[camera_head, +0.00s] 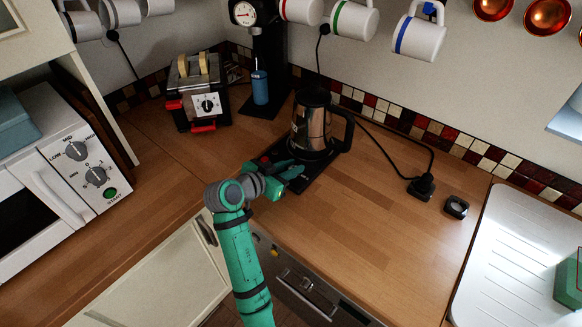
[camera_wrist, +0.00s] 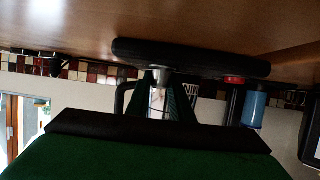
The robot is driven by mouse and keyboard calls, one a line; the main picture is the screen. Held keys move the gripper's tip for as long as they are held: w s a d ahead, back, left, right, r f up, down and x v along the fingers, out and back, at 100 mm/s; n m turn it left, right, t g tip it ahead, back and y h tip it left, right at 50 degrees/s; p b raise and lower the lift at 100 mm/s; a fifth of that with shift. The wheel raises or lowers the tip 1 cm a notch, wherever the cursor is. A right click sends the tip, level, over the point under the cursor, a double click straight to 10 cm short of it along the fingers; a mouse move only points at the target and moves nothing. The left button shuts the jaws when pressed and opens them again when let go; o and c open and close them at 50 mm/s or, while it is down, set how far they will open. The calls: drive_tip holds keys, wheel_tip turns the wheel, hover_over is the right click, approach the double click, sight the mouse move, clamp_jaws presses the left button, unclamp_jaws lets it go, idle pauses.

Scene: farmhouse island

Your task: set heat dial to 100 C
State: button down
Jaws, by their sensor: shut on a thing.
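A steel kettle (camera_head: 312,125) with a black handle stands on a flat black base (camera_head: 322,172) on the wooden counter. My gripper (camera_head: 296,172) is low at the front of this base, with its green fingers pointing toward it. In the wrist view, the base (camera_wrist: 215,62) is a dark slab across the upper middle. A small grey knob (camera_wrist: 161,74), which looks like the heat dial, sits at its edge between my fingertips (camera_wrist: 162,82). My fingers are closed on it. Its scale and pointer setting cannot be read. In the head view my fingers hide the dial.
Mugs (camera_head: 352,22) hang above. A plug (camera_head: 422,187) and its cord lie right of the kettle. Counter to the right front is clear up to the white drainer (camera_head: 520,250).

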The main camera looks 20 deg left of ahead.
drive_tip(key=shift+m+h, duration=0.5)
drive_tip(key=shift+h, duration=0.1)
drive_tip(key=c, duration=1.6)
unclamp_jaws()
drive_tip(key=shift+g, duration=0.3)
drive_tip(key=shift+o, duration=0.2)
drive_tip(key=v, duration=1)
drive_tip(key=shift+s+a+r, duration=0.15)
drive_tip(key=shift+s+a, duration=0.05)
drive_tip(key=shift+s, duration=0.15)
drive_tip(key=shift+w, duration=0.15)
